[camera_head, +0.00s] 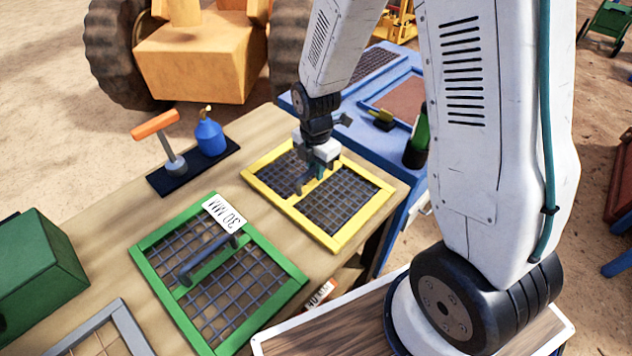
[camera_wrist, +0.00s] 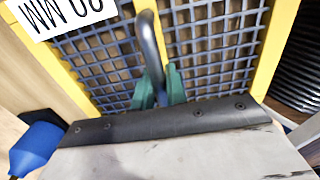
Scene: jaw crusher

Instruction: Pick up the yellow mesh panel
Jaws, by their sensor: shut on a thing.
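The yellow mesh panel (camera_head: 345,233) lies on the wooden table, at its right end in the head view, with a dark wire mesh inside a yellow frame. My gripper (camera_head: 312,178) is over the middle of the panel. In the wrist view, its green fingertips (camera_wrist: 160,88) are shut on the grey handle (camera_wrist: 150,45) that stands over the panel's centre bar. The yellow frame also shows in the wrist view (camera_wrist: 278,40), with a white label at the upper left. I cannot tell any gap between the panel and the table.
A green mesh panel (camera_head: 143,247) marked 30 MM lies to the left on the table (camera_head: 110,215). A grey-framed panel (camera_head: 128,322) is at the front left. A blue bottle (camera_head: 209,138) and an orange-handled hammer (camera_head: 165,140) stand on a dark mat. A blue bench (camera_head: 405,75) is behind.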

